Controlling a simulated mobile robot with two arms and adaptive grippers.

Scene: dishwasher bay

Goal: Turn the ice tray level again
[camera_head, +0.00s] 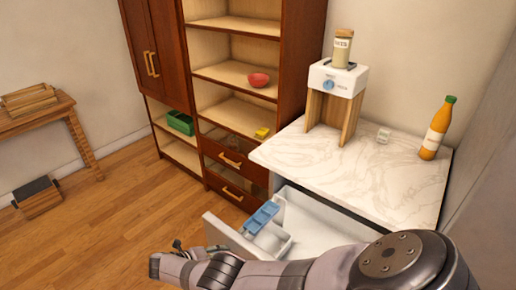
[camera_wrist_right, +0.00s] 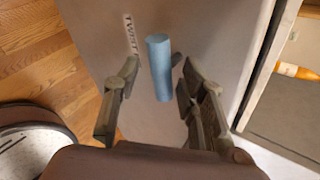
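The blue ice tray (camera_head: 263,217) sits at the left end of the open white drawer (camera_head: 230,238) and looks tilted in the head view. In the right wrist view a blue cylindrical knob (camera_wrist_right: 159,68) stands out from a pale panel marked with a word that seems to read "TWIST". My right gripper (camera_wrist_right: 157,80) is open, with one finger on each side of the knob and visible gaps between. In the head view my right gripper (camera_head: 177,250) is outside the drawer front; the knob is not visible there. My left gripper is not in view.
A wooden cabinet (camera_head: 225,160) stands behind. The floor at left is mostly clear.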

